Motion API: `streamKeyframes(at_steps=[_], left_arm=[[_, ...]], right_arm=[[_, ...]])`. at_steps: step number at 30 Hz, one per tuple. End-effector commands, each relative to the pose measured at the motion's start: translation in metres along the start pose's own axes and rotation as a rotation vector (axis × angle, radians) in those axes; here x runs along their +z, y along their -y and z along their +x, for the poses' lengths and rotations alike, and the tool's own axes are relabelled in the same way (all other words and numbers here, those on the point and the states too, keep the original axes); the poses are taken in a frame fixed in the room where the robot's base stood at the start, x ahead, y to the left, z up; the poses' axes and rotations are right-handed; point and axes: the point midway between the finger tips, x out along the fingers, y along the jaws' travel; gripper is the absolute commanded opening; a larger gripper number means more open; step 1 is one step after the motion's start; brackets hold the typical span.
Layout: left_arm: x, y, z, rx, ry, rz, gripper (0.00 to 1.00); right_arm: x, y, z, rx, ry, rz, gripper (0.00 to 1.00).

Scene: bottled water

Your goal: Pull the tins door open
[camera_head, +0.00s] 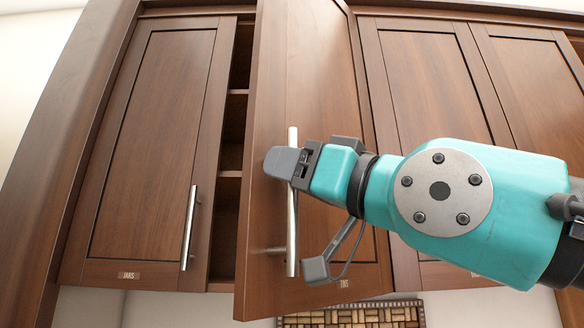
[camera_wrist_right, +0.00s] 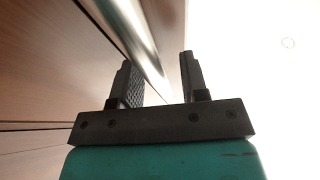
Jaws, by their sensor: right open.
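The tins door (camera_head: 268,90) is a brown wooden cabinet door. It stands partly open, swung out, with dark shelves showing in the gap on its left. A small label at its bottom is too small to read surely. Its long silver bar handle (camera_head: 292,225) is upright. My right gripper (camera_head: 296,160) is at the upper part of this handle. In the right wrist view, the handle (camera_wrist_right: 133,40) runs between the two open fingers of my right gripper (camera_wrist_right: 156,75), apart from at least one of them. My left gripper is not in view.
A closed door labelled JARS (camera_head: 155,140) with its own silver handle (camera_head: 190,228) is on the left. More closed doors (camera_head: 430,80) are on the right, partly behind my right arm. A rack-like patterned panel (camera_head: 365,316) shows below the cabinets.

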Motion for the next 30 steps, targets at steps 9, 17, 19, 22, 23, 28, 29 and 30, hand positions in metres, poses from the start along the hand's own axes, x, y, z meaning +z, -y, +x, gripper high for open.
streamKeyframes(at_steps=[9, 17, 19, 22, 23, 28, 29, 30], left_arm=[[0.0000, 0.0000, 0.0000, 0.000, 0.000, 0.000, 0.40], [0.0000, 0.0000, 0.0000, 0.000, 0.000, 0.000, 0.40], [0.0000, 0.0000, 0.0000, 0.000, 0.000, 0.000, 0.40], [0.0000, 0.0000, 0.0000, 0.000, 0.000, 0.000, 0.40], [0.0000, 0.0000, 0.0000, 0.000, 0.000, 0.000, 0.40], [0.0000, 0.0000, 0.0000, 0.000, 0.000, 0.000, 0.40], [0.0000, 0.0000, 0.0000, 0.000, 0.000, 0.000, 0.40], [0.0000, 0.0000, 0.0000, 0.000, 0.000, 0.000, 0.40]], right_arm=[[-0.0001, 0.0000, 0.0002, 0.000, 0.000, 0.000, 0.35], [-0.0002, 0.0000, 0.0000, 0.000, 0.000, 0.001, 0.10], [-0.0002, 0.0000, 0.0000, 0.000, 0.000, 0.001, 0.03], [-0.0002, 0.0000, 0.0000, 0.000, 0.000, 0.001, 0.00], [-0.0002, 0.0000, 0.0000, 0.000, 0.000, 0.000, 0.00], [-0.0002, 0.0000, 0.0000, 0.000, 0.000, 0.000, 0.00], [-0.0002, 0.0000, 0.0000, 0.000, 0.000, 0.000, 0.00], [-0.0003, 0.0000, -0.0001, 0.000, 0.000, 0.000, 0.00]])
